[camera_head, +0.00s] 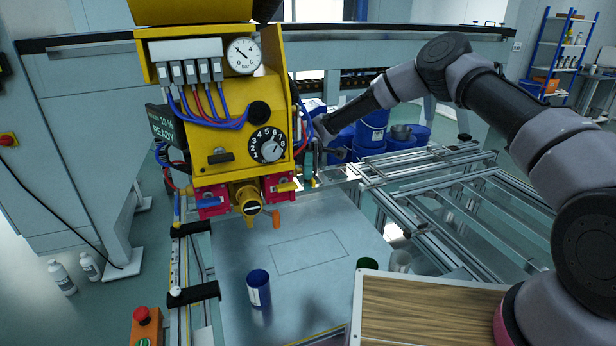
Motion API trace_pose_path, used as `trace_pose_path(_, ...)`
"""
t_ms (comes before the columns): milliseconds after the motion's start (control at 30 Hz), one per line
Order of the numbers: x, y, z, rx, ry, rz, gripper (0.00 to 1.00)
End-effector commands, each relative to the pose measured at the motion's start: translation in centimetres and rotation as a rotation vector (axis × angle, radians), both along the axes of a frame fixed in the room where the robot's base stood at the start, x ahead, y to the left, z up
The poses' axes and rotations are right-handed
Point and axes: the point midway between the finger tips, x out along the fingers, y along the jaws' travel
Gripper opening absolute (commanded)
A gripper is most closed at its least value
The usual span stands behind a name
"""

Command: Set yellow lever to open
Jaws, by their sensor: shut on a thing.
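The yellow lever (288,187) sits on the front of the right pink valve block (275,191), low on the yellow panel. It lies close to sideways. A blue lever (208,200) is on the left pink block, and an orange handle (276,219) hangs beside the round yellow valve (249,200) between them. My arm reaches in from the right. My gripper (312,165) is at the panel's right edge, just right of and above the yellow lever. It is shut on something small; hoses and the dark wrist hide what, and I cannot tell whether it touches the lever.
Blue and red hoses (302,120) hang beside my wrist. A numbered dial (268,146) and a gauge (242,56) are on the panel. A blue cup (259,288) stands on the plate below. A wooden-topped box (430,312) is at front right, and aluminium rails lie right.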

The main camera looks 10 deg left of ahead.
Motion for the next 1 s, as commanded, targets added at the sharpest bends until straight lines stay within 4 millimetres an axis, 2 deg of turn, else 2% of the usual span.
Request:
trace_pose_path(200,0.0,0.0,0.0,-0.002,0.002,0.000,0.00)
trace_pose_path(233,0.0,0.0,0.0,-0.002,0.002,0.000,0.24)
trace_pose_path(300,0.0,0.0,0.0,-0.001,0.002,0.000,0.50)
trace_pose_path(667,0.2,0.0,0.0,0.001,0.000,0.000,0.50)
trace_pose_path(767,1.2,0.2,0.0,0.003,-0.001,-0.001,0.50)
trace_pose_path(1000,5.3,0.9,-0.2,0.001,0.002,-0.006,0.50)
